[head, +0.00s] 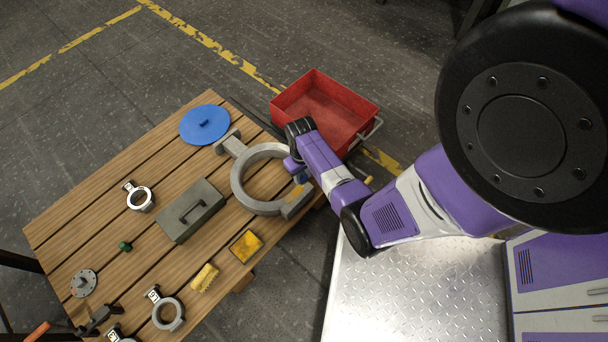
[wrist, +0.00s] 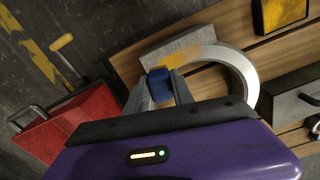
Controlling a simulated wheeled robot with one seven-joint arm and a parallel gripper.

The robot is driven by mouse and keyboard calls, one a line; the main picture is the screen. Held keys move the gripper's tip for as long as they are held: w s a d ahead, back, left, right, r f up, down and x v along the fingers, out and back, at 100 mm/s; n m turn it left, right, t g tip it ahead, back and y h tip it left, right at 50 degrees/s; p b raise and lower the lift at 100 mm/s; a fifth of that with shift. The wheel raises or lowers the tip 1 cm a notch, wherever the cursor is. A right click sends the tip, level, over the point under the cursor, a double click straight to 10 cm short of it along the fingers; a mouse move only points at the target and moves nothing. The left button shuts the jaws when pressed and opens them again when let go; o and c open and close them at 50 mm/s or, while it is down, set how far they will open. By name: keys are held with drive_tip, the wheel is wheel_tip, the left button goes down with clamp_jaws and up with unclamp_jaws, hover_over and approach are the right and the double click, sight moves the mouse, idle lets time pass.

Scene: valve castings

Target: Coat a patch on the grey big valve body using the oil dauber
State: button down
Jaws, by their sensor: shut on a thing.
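The grey big valve body (head: 238,182) lies at the table's right side, a wide ring with a block-shaped flange at each end. In the wrist view its ring (wrist: 247,78) and near flange (wrist: 188,46) show. My gripper (head: 297,172) is at the near right flange. In the wrist view my gripper (wrist: 160,88) is shut on a blue block-like piece (wrist: 160,84), which appears to be the oil dauber's handle. Its working end is hidden. An orange-yellow patch (head: 296,192) shows on the flange beside the dauber. Whether the dauber touches the flange I cannot tell.
A red bin (head: 316,98) stands beyond the table. On the table (head: 100,210) are a blue disc (head: 204,124), a grey handled box (head: 175,223), a yellow tray (head: 238,255), a yellow brush (head: 205,278), and small ring castings (head: 168,326). Free planks lie at the far left.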

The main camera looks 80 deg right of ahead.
sight(302, 175)
drive_tip(key=shift+r+p, duration=1.6)
drive_tip(key=shift+r, duration=0.35)
drive_tip(key=shift+w+a+f, duration=0.1)
